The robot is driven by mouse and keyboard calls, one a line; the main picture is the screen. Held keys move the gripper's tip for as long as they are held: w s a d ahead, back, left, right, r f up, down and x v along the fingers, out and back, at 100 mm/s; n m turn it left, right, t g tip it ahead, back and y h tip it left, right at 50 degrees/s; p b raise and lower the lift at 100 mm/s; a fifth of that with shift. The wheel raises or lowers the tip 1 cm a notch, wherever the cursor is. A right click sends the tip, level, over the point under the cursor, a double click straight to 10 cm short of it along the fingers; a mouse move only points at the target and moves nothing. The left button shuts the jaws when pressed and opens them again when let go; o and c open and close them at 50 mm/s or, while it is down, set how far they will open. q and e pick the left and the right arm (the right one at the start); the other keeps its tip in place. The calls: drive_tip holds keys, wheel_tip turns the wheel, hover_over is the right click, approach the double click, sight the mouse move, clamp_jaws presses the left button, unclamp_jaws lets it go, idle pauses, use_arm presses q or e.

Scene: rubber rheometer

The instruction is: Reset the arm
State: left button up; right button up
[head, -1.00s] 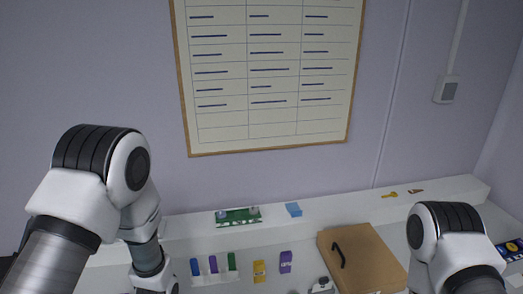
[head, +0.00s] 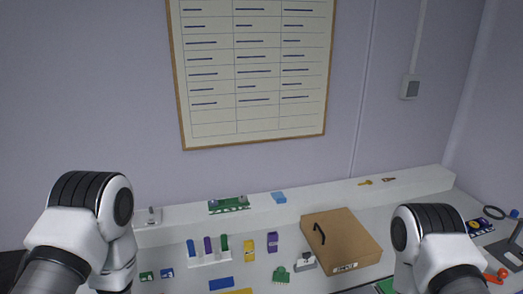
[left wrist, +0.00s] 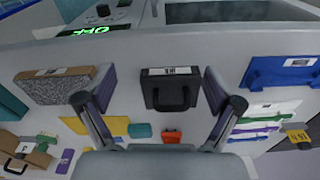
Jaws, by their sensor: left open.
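My left arm (head: 85,230) and right arm (head: 440,245) show at the lower sides of the head view; both grippers are outside that view. In the left wrist view my left gripper (left wrist: 158,92) is open, its two fingers wide apart with nothing held. A dark case with a handle (left wrist: 170,75) appears between and beyond the fingers, apart from them as far as I can tell. My right gripper is hidden from both views.
A brown case with a black handle (head: 345,245) lies on the white bench. Small coloured blocks stand in a white rack (head: 209,260). A raised back ledge (head: 330,197) holds a green board (head: 229,205) and a blue block (head: 279,197). A framed chart (head: 255,145) hangs on the wall.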

use_arm(q)
drive_tip(key=s+f+m, duration=0.1)
drive_tip(key=s+f, duration=0.1)
drive_tip(key=s, duration=0.9)
wheel_tip(320, 180, down, 16)
drive_tip(key=b, duration=1.5)
drive_tip(key=shift+w+a+g+b, duration=0.15)
drive_tip(key=shift+a+g+b, duration=0.2)
drive_tip(key=shift+g, duration=0.05)
use_arm(e)
wheel_tip(320, 180, down, 16)
drive_tip(key=shift+s+r, duration=0.15)
use_arm(q)
drive_tip(key=shift+r, duration=0.1)
